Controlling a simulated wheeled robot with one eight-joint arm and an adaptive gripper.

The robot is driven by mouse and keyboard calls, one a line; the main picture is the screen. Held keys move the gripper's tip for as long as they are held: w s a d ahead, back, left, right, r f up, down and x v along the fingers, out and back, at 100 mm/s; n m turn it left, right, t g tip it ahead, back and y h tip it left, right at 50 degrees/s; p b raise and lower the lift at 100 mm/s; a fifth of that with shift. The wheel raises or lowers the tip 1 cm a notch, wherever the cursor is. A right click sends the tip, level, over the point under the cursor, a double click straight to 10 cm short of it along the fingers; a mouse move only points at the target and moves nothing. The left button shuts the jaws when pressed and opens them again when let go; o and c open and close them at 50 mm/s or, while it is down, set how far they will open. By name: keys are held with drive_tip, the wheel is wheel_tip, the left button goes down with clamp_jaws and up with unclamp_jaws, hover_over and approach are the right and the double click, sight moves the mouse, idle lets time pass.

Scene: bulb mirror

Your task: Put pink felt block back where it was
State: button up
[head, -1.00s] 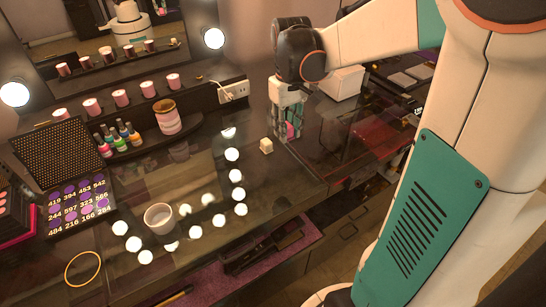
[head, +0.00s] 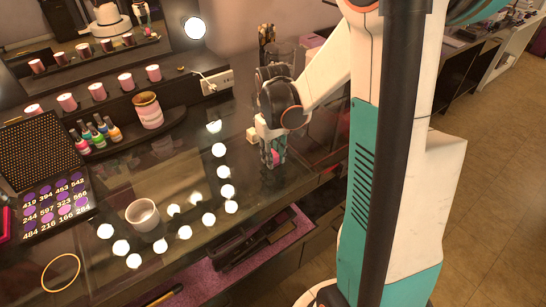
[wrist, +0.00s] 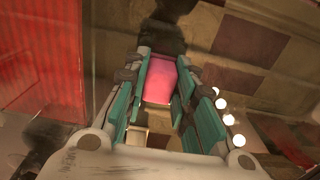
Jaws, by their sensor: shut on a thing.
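The pink felt block (wrist: 160,82) is between the teal finger pads of my gripper (wrist: 158,100) in the wrist view. My gripper is shut on it. In the head view my gripper (head: 272,158) points down over the glass tabletop (head: 190,255), right of the lit reflections, and a bit of pink (head: 276,157) shows between the fingers. I cannot tell whether the block touches the glass. A small cream block (head: 251,133) is just behind and left of the gripper; a pale block (wrist: 136,137) also shows low in the wrist view.
A white cup (head: 143,214), a gold ring (head: 61,272) and a numbered palette (head: 55,207) are at the left. Nail polish bottles (head: 98,132) and a pink striped jar (head: 147,110) stand behind. A power strip (head: 216,82) lies near the mirror.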

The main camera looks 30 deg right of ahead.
drive_tip(key=o, duration=1)
drive_tip(key=shift+f, duration=0.15)
wheel_tip(320, 180, up, 12)
drive_tip(key=p, duration=0.3)
drive_tip(key=shift+r+p, duration=0.2)
drive_tip(key=shift+p, duration=0.1)
